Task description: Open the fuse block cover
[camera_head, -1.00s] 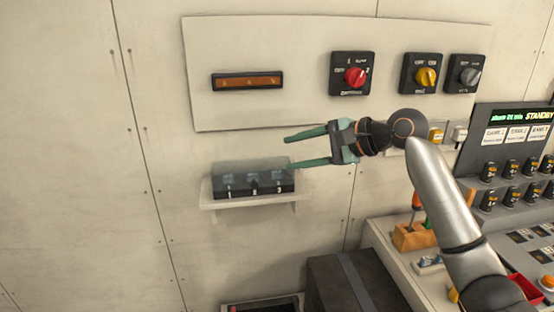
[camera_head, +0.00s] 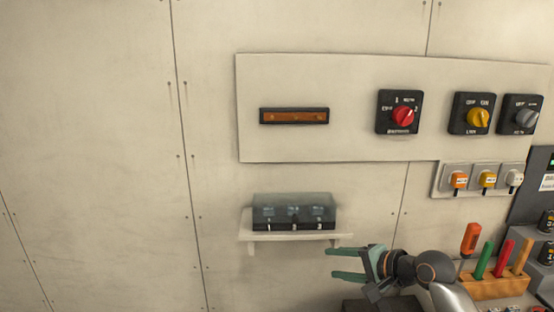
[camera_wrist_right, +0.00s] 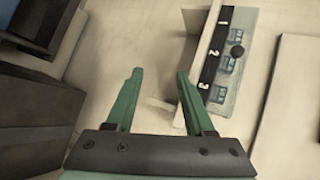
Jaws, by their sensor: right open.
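The fuse block (camera_head: 293,223) is a black base with numbered slots under a see-through grey-green cover (camera_head: 292,207). It stands on a small white wall shelf (camera_head: 262,237), and the cover looks closed over it. My right gripper (camera_head: 331,263), with green fingers, is open and empty, below and to the right of the shelf, apart from the block. My left gripper is out of view.
Above is a wall panel with an orange strip (camera_head: 294,116) and red (camera_head: 403,116), yellow (camera_head: 478,117) and grey (camera_head: 525,117) rotary switches. Plugged sockets (camera_head: 484,179) and a tool rack (camera_head: 492,285) are at right. The wall left of the shelf is clear.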

